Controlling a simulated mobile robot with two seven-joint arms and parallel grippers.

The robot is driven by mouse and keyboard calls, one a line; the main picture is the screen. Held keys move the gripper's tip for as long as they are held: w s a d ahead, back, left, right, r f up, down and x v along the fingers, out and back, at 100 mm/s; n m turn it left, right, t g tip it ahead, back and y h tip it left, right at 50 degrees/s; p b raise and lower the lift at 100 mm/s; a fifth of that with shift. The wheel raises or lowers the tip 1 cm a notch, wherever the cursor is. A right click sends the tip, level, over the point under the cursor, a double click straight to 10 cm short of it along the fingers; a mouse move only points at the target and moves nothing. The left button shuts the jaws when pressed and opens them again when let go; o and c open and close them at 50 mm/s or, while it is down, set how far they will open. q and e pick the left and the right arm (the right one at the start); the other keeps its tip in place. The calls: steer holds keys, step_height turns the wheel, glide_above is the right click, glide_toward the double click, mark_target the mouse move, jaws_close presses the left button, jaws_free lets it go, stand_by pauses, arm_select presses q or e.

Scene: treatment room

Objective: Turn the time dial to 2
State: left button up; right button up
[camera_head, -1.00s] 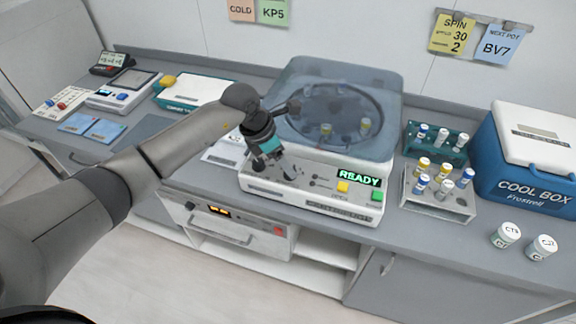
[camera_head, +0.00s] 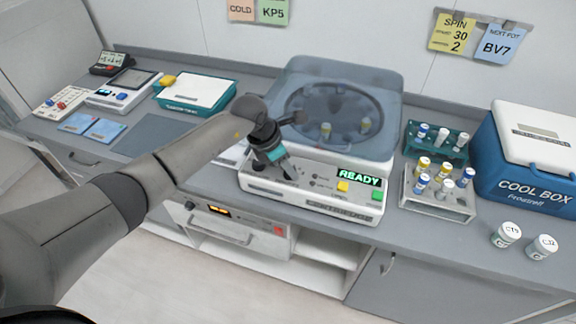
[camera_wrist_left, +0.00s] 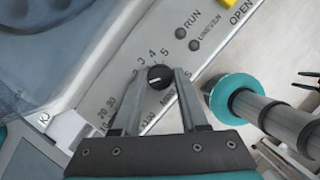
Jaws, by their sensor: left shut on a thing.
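The centrifuge (camera_head: 318,198) stands on the counter, its display (camera_head: 359,178) reading READY. In the left wrist view the time dial is a small round black knob (camera_wrist_left: 159,77) with a white pointer line directed to the left. The numbers 3, 4 and 5 show above it and MIN below it. My left gripper (camera_wrist_left: 160,84) is shut on this dial, one finger on each side. In the head view the left gripper (camera_head: 291,174) reaches down to the panel and hides the dial. Lower dial numbers are hidden by a finger. My right gripper is not in view.
The centrifuge's clear lid (camera_head: 385,82) rises just behind the panel. A yellow button (camera_head: 343,187) and a green button (camera_head: 377,195) sit right of the gripper. Tube racks (camera_head: 437,203) and a cool box (camera_head: 530,190) stand farther right. A yellow note (camera_head: 452,34) reads SPIN 30, 2.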

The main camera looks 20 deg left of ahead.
arm_select(q)
jaws_close()
steer(key=m+b, duration=0.2)
steer(key=b, duration=0.1)
steer(key=m+g+h+b, duration=0.1)
steer(key=m+b, duration=0.1)
steer(key=b, duration=0.2)
steer(key=shift+w+a+f, duration=0.1)
steer(key=shift+w+f, duration=0.05)
steer(key=shift+w, duration=0.05)
steer(key=shift+m+g+b, duration=0.5)
steer(key=shift+m+b, duration=0.4)
steer(key=shift+m, duration=0.1)
steer(key=o, duration=0.6)
jaws_free()
steer(key=shift+r, duration=0.2)
